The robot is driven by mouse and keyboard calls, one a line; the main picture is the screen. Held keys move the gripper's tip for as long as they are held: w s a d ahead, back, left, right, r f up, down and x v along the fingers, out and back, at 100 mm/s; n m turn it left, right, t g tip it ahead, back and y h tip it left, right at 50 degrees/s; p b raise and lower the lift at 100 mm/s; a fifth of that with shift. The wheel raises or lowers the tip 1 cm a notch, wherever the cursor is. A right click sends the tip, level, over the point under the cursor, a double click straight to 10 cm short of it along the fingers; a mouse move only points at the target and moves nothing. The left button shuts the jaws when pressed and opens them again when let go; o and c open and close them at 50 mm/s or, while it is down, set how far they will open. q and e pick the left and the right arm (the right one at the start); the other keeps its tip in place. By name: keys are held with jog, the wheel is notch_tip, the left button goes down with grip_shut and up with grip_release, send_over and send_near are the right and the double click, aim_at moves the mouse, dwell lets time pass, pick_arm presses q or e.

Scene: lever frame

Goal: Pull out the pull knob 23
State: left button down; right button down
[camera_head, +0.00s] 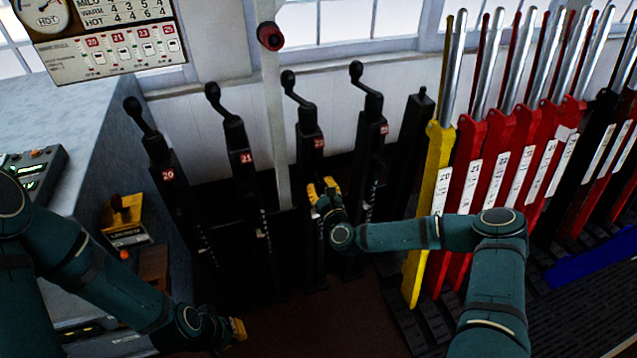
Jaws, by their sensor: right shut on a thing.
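The black post with the red label 23 (313,148) stands in the row of black posts, with a curved black handle on top. My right gripper (324,188), with yellow fingertips, is on the front of this post below the label. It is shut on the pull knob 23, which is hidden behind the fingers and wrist. My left gripper (238,329) is low at the bottom of the picture, away from the posts. Its fingers are too dark and small to tell open from shut.
Posts labelled 20 (168,176) and 21 (245,158) stand to the left, another post (370,125) to the right. A pale upright pole with a red knob (270,36) rises between them. A yellow lever (437,170) and several red levers fill the right side. A grey cabinet (85,125) is at left.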

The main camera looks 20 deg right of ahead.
jog(key=c, duration=0.7)
grip_release()
jog(key=shift+s, duration=0.1)
jog(key=s, duration=1.2)
jog(key=shift+d, duration=0.2)
jog(key=shift+a, duration=0.1)
